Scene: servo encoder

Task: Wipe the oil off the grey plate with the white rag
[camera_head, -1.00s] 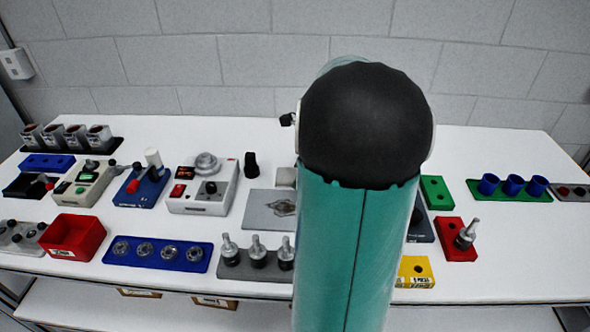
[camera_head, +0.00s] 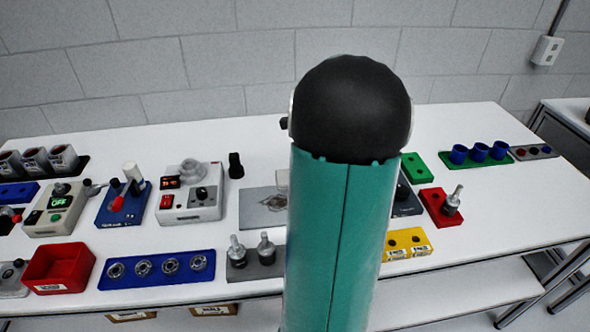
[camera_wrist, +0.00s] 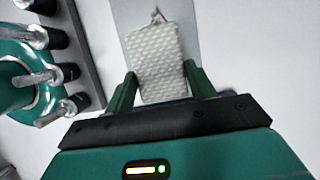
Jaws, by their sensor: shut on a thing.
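In the wrist view, my gripper (camera_wrist: 162,82) is shut on the white rag (camera_wrist: 160,58), a pale textured block between its two green fingers. The rag is over the grey plate (camera_wrist: 133,18), and its far end is near a dark oil mark (camera_wrist: 157,16). I cannot tell whether the rag touches the plate. In the head view, the grey plate (camera_head: 256,221) lies mid-table with the oil smear (camera_head: 276,202) at its right part. A pale bit of the rag (camera_head: 282,180) shows beside my arm, which hides my gripper and the plate's right end.
Upright metal-tipped pegs on a grey base (camera_head: 240,272) stand in front of the plate. A white switch box (camera_head: 192,205) and a black knob (camera_head: 236,165) stand left and behind. A red block (camera_head: 436,212) and a yellow block (camera_head: 418,240) are right of my arm.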

